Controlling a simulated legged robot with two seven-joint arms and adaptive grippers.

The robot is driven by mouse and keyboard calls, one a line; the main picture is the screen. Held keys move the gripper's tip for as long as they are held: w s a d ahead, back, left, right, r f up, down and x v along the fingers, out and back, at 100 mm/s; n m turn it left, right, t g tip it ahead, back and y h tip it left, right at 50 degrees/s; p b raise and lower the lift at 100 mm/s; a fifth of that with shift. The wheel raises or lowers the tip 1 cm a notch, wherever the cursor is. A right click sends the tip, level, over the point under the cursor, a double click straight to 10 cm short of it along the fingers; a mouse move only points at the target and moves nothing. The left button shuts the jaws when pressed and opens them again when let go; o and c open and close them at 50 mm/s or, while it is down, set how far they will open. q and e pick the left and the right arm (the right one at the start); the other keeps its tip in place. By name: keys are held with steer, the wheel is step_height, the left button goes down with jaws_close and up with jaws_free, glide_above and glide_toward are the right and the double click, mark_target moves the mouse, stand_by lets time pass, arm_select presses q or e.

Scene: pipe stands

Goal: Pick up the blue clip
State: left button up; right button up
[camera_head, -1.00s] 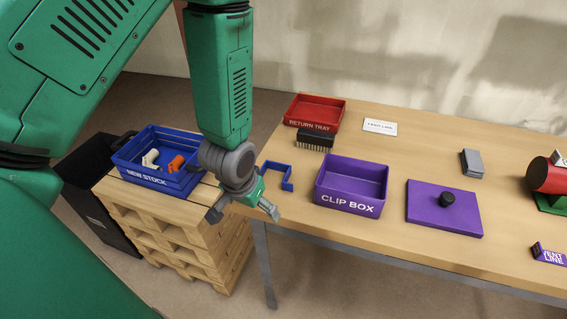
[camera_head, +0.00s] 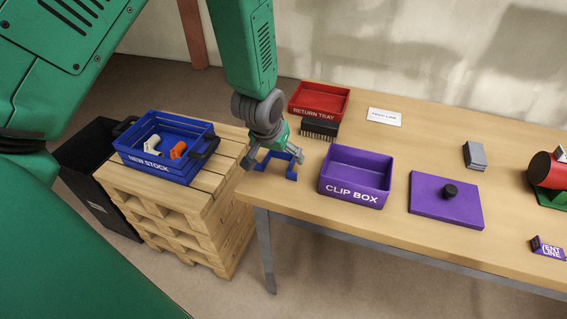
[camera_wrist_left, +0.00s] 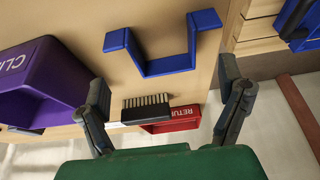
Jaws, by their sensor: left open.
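The blue clip (camera_head: 291,175) is an angular U-shaped bracket lying on the table near its left edge, left of the purple clip box (camera_head: 352,197). In the left wrist view the whole clip (camera_wrist_left: 168,66) shows beyond my fingertips, lying on the wood. My left gripper (camera_head: 272,168) is over the clip in the head view and partly hides it. My right gripper is not in view.
A black brush (camera_head: 320,129) and the red return tray (camera_head: 319,113) are just behind the clip. The blue new stock crate (camera_head: 165,180), holding white and orange pieces, stands on a pallet at left. A purple lid (camera_head: 444,213) lies right of the clip box.

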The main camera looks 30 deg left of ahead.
mark_target(277, 163)
arm_select(q)
steer(key=a+f, duration=0.1)
steer(key=w+a+f, duration=0.1)
steer(key=f, duration=0.2)
steer(key=shift+w+a+f, duration=0.1)
steer(key=shift+w+a, duration=0.25)
steer(key=shift+a, duration=0.05)
steer(key=shift+w+d+f, duration=0.15)
steer(key=shift+f, duration=0.15)
steer(key=d, duration=0.2)
steer(key=shift+d+r, duration=0.3)
steer(key=shift+d, duration=0.2)
steer(key=c, duration=0.4)
steer(key=shift+a, duration=0.1)
steer(key=c, duration=0.7)
steer(key=shift+a, duration=0.35)
steer(key=shift+c, duration=0.9)
steer(key=shift+a+f, duration=0.2)
steer(key=shift+a, duration=0.65)
steer(key=shift+c, duration=1.2)
step_height(277, 163, up, 10)
steer(key=shift+d, duration=0.2)
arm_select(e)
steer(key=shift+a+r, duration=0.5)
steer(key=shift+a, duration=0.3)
